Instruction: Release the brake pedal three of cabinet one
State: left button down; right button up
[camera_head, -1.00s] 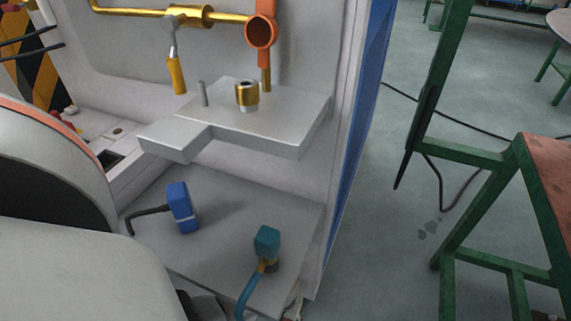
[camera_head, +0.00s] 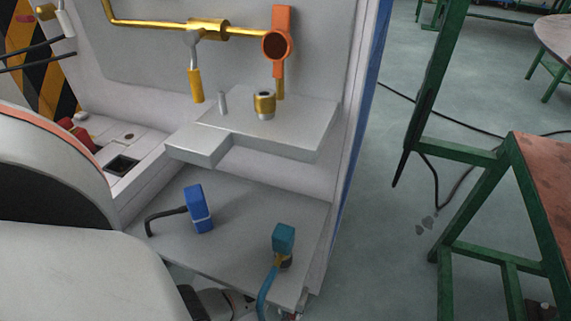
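A blue pedal (camera_head: 198,208) on a dark bent lever stands above the lower grey plate (camera_head: 260,200) of the cabinet (camera_head: 325,200). A teal pedal (camera_head: 284,238) on a blue curved lever (camera_head: 267,292) stands nearer the plate's front right edge. I cannot tell from any marking which pedal is number three. No gripper fingers show. A grey and dark part shows at the bottom edge below the plate, partly hidden, and I cannot tell what it is. Nothing of mine is seen touching either pedal.
A thick grey shelf (camera_head: 290,135) with a brass fitting (camera_head: 264,104) juts out above the pedals. A yellow-handled lever (camera_head: 195,85) and an orange valve part (camera_head: 281,45) sit behind it. A green frame table (camera_head: 490,200) stands right, with open floor between.

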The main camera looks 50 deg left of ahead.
pick_arm(q)
jog(key=shift+w+a+r, duration=0.25)
jog(key=shift+w+a, duration=0.05)
jog(key=shift+w, duration=0.2)
jog(key=shift+w+a+r, duration=0.2)
jog(key=shift+w+a, duration=0.1)
jog(key=shift+w, duration=0.15)
jog(key=c, duration=1.4)
grip_release()
jog(key=shift+s+d+f, duration=0.25)
jog(key=shift+s, duration=0.2)
jog(key=shift+r, duration=0.1)
notch_tip(320, 180, up, 12)
jog(key=shift+f, duration=0.1)
